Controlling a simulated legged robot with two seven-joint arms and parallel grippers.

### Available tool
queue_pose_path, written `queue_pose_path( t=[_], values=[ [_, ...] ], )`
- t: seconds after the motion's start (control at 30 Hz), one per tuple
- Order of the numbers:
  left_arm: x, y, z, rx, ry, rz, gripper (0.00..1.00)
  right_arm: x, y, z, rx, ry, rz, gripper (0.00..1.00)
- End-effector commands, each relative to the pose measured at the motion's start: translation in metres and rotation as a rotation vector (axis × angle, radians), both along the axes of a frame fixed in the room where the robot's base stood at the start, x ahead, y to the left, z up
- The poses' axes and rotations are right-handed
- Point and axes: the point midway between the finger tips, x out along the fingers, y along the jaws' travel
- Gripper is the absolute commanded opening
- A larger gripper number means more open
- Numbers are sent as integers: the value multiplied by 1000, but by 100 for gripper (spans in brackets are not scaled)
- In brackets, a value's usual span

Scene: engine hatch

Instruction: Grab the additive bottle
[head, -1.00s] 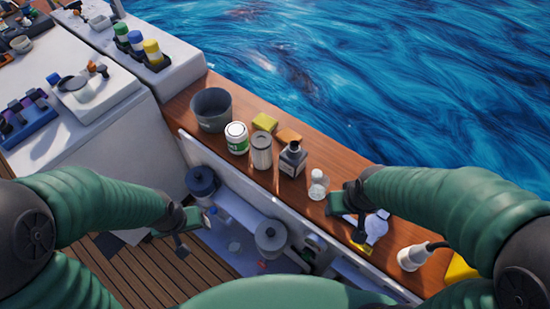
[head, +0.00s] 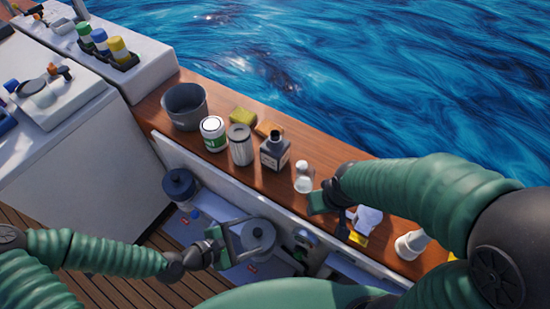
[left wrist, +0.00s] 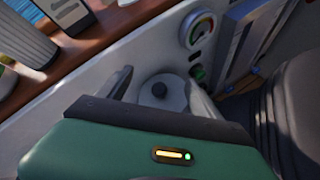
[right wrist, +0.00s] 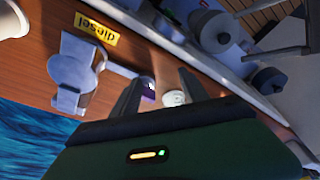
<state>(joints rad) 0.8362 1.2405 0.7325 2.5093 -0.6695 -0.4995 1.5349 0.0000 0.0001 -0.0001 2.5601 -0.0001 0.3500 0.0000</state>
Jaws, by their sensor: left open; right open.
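A dark square bottle with a black cap and a pale label (head: 275,152) stands upright on the wooden ledge. A small clear bottle with a white cap (head: 303,178) stands to its right; I cannot tell from the labels which is the additive. My right gripper (head: 318,203) is open beside the small bottle. In the right wrist view a white cap (right wrist: 174,98) shows between its fingers (right wrist: 158,95). My left gripper (head: 224,243) is open and empty below the ledge, over the hatch. The dark bottle (left wrist: 66,12) is cut off at the left wrist view's top left.
A grey pot (head: 185,107), a white-green jar (head: 213,134), a ribbed grey canister (head: 240,145) and sponges (head: 243,116) share the ledge. A round grey lid (head: 258,238) sits in the hatch.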

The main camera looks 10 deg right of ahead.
Motion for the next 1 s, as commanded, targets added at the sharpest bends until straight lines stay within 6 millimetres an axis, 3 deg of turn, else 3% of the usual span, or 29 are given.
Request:
queue_pose_path(
  t=[0.03,0.1,0.2,0.33,0.47,0.8,1.0],
  values=[
    [15,-12,8,-146,28,106,75,0,0,-13,0,0,0,52],
    [39,-20,36,-351,60,246,75,0,0,-20,0,0,0,52],
    [69,-16,73,-592,91,394,75,0,0,-26,0,0,0,52],
    [88,-6,100,-757,108,481,75,0,0,-29,0,0,0,52],
    [100,-15,106,-782,113,489,75,0,0,-26,0,0,0,52],
    [159,-75,104,-775,111,487,75,0,0,-25,0,0,0,52],
    [175,-91,103,-775,113,488,75,0,0,-25,0,0,0,52]
  ],
)
